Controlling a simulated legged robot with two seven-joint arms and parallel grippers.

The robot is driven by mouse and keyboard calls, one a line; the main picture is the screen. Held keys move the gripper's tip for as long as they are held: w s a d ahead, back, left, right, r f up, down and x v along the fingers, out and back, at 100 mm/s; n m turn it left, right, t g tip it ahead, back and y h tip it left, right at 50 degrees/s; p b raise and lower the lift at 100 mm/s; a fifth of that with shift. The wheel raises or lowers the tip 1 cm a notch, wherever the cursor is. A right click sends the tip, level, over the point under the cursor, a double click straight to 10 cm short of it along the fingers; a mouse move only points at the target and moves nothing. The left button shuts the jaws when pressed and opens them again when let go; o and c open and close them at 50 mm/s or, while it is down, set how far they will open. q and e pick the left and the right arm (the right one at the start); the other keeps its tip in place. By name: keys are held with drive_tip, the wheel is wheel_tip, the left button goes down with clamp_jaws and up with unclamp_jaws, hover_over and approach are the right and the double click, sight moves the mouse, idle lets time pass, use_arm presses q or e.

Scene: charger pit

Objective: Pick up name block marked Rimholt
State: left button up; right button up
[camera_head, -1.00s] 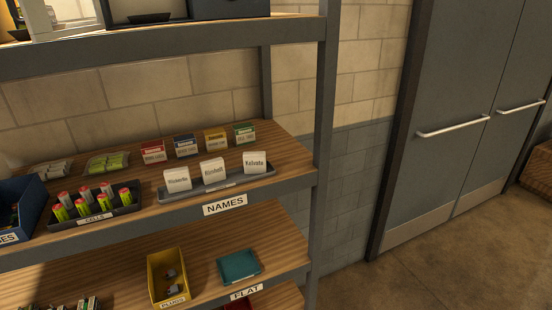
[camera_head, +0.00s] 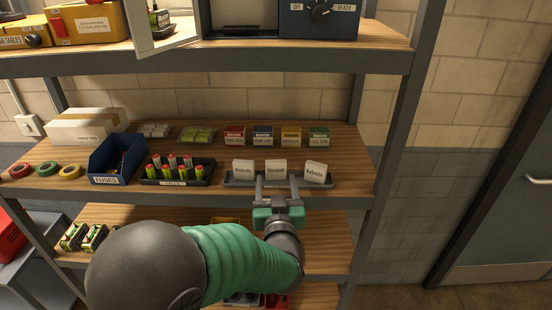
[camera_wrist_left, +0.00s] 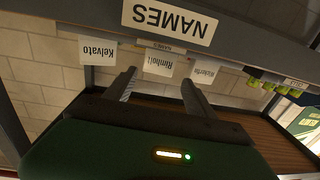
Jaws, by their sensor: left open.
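The white name block marked Rimholt (camera_head: 276,167) stands upright in the middle of a dark tray (camera_head: 236,182) on the shelf. In the left wrist view, which is upside down, the Rimholt block (camera_wrist_left: 159,62) shows just past and between my fingertips. A block marked Kelvato (camera_head: 315,172) stands to its right, slightly turned, and another name block (camera_head: 243,167) to its left. My left gripper (camera_head: 277,180) is open and empty, its two fingers pointing at the Rimholt block from the front. Its fingers (camera_wrist_left: 158,77) also show in the wrist view, apart from the block. My right gripper is out of view.
The NAMES label (camera_wrist_left: 170,20) is on the shelf's front edge. Several coloured boxes (camera_head: 263,135) stand behind the blocks. A tray of cells (camera_head: 182,181) and a blue fuses bin (camera_head: 117,158) are to the left. A grey upright (camera_head: 388,150) stands at the right.

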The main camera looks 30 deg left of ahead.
sight(276, 165)
use_arm(q)
drive_tip(key=p+x, duration=0.1)
drive_tip(key=x, duration=0.1)
drive_tip(key=p+x, duration=0.1)
drive_tip(key=x, duration=0.2)
drive_tip(key=p+x, duration=0.1)
drive_tip(key=x, duration=0.1)
drive_tip(key=shift+w+r, duration=0.3)
drive_tip(key=shift+r, duration=0.05)
drive_tip(key=shift+w+a+f, duration=0.25)
drive_tip(key=shift+w+a, duration=0.05)
drive_tip(key=shift+w, duration=0.05)
drive_tip(key=shift+s, duration=0.15)
drive_tip(key=c, duration=0.7)
drive_tip(key=shift+d+r, duration=0.1)
drive_tip(key=c, duration=0.4)
drive_tip(key=shift+c, duration=0.2)
